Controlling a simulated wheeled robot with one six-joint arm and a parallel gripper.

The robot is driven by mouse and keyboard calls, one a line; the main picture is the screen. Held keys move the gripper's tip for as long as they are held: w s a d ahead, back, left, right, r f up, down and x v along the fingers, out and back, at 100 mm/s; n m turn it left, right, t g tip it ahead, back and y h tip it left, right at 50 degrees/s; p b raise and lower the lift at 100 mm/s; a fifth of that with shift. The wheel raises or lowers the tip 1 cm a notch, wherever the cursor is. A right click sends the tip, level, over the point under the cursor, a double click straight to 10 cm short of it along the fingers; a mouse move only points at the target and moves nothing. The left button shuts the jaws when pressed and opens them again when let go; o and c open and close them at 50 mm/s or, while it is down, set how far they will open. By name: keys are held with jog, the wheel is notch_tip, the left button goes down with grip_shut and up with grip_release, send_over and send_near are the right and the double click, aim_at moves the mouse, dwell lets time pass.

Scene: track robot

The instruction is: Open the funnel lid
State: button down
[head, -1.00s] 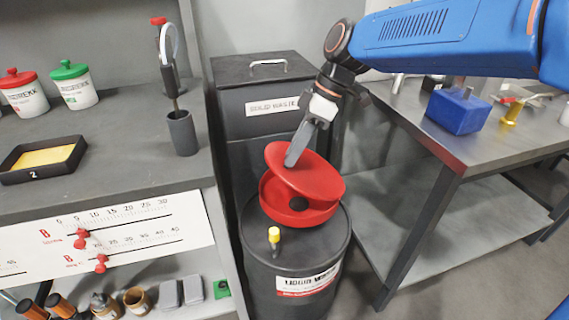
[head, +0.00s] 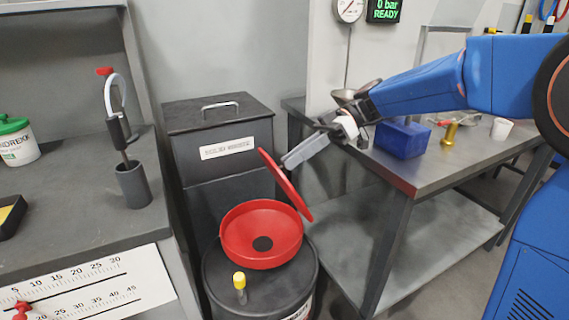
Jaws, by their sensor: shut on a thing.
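The red funnel (head: 262,236) sits on top of the black liquid waste drum (head: 222,284), with a dark hole at the middle of its bowl. Its red lid (head: 286,184) stands steeply tilted at the funnel's right rear side, leaving the bowl uncovered. My gripper (head: 286,163) reaches in from the right, its grey fingers at the lid's upper part. The fingers look closed together on the lid; the exact contact is partly hidden.
A black solid waste bin (head: 218,140) with a handle stands behind the drum. A small yellow-capped item (head: 239,287) stands on the drum top at the front.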

jog(key=shift+w+d+g+y, duration=0.25)
jog(key=shift+d+g+y, duration=0.05)
jog(key=shift+d, duration=0.2)
jog(key=c, duration=1.6)
grip_release()
jog(key=shift+r, duration=0.1)
notch_tip(320, 180, up, 10)
jog(key=shift+f, duration=0.1)
